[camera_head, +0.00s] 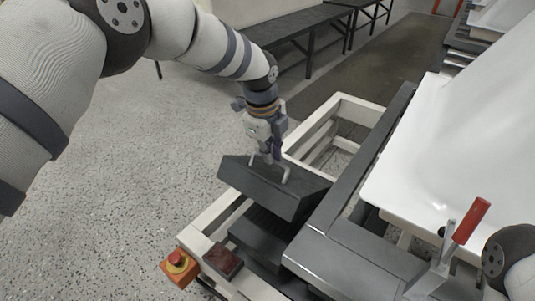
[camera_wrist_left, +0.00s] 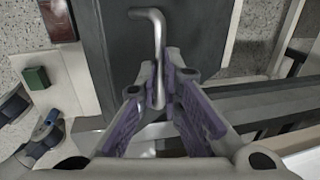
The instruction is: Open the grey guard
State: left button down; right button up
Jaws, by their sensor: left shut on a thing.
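The grey guard (camera_head: 275,190) is a dark grey box-like cover on the white frame, left of the white tub shell. It sits tilted, with a gap between it and the dark part below. A bent metal handle (camera_head: 286,172) stands on its top. My left gripper (camera_head: 270,157) points down at the guard and is shut on this handle. In the left wrist view the handle (camera_wrist_left: 158,45) runs between the purple-padded fingers (camera_wrist_left: 160,100), over the guard's dark face (camera_wrist_left: 105,50). My right gripper is out of view; only part of that arm shows at the lower right.
An orange box with a red button (camera_head: 177,264) and a dark red block (camera_head: 222,261) sit at the frame's near left corner. A red-handled clamp (camera_head: 470,222) stands by the white shell (camera_head: 470,130). Dark benches (camera_head: 295,28) stand behind; the speckled floor at left is clear.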

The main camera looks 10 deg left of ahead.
pick_arm(q)
jog(key=shift+w+d+f, duration=0.25)
jog(key=shift+d+f, duration=0.05)
jog(key=shift+d, duration=0.05)
jog(key=c, duration=1.9)
grip_release()
jog(key=shift+o, duration=1.1)
jog(key=shift+w+d+f, duration=0.15)
jog(key=shift+w+f, duration=0.15)
jog(key=shift+w, duration=0.1)
jog(key=shift+r, duration=0.2)
notch_tip(320, 180, up, 12)
jog(key=s+a, duration=0.1)
jog(key=s, duration=0.1)
jog(key=shift+s+a, duration=0.2)
jog(key=shift+s, duration=0.05)
jog(key=shift+c, duration=0.6)
